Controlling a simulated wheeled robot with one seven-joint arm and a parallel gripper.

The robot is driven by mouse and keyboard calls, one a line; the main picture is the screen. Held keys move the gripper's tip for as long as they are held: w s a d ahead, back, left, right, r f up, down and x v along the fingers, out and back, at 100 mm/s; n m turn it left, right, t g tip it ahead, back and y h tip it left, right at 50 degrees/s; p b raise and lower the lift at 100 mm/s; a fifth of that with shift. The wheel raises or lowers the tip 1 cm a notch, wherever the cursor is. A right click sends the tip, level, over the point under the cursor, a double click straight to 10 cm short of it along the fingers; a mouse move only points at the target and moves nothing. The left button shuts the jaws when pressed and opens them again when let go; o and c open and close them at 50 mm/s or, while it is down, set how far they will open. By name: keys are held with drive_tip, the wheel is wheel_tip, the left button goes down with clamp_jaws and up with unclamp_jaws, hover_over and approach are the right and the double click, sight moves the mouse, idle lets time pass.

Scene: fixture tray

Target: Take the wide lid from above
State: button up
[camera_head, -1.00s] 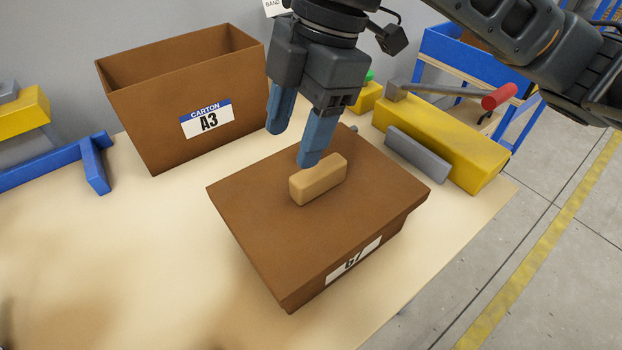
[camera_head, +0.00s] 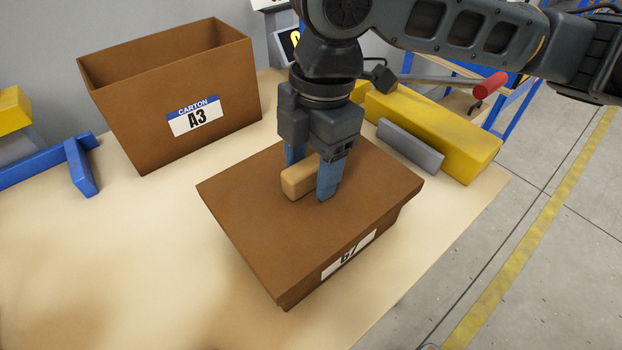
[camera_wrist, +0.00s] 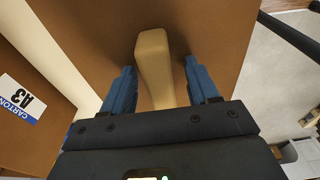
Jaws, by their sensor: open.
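The wide brown lid (camera_head: 260,215) sits on the carton marked G7 (camera_head: 352,262) on the table. A light tan block handle (camera_head: 300,180) stands up from the middle of the lid. My gripper (camera_head: 308,180) points down at the lid with its blue fingers on either side of the handle. In the wrist view the handle (camera_wrist: 154,65) lies between the two open fingers (camera_wrist: 160,85), with a gap visible on each side. The lid's brown top (camera_wrist: 220,35) fills the middle of that view. Part of the handle is hidden behind my gripper in the head view.
An open brown carton marked A3 (camera_head: 170,100) stands at the back left. A blue bar piece (camera_head: 50,165) lies at the left edge. A yellow beam (camera_head: 430,125) and a grey bar (camera_head: 410,146) lie at the right. The table's front left is clear.

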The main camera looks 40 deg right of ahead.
sight(313, 164)
drive_tip(key=shift+f, duration=0.15)
drive_tip(key=shift+c, duration=0.3)
drive_tip(key=c, duration=1)
drive_tip(key=shift+c, duration=0.2)
drive_tip(key=shift+r, duration=0.55)
drive_tip(key=r, duration=0.3)
drive_tip(key=shift+s+d+r, duration=0.2)
drive_tip(key=shift+s+r, duration=0.05)
drive_tip(key=shift+r, duration=0.1)
drive_tip(key=s+d+r+b, duration=0.1)
drive_tip(key=s+d+r, duration=0.4)
drive_tip(key=s, duration=0.4)
drive_tip(key=shift+s+d+r, duration=0.25)
drive_tip(key=shift+d+r, duration=0.05)
drive_tip(key=shift+r, duration=0.45)
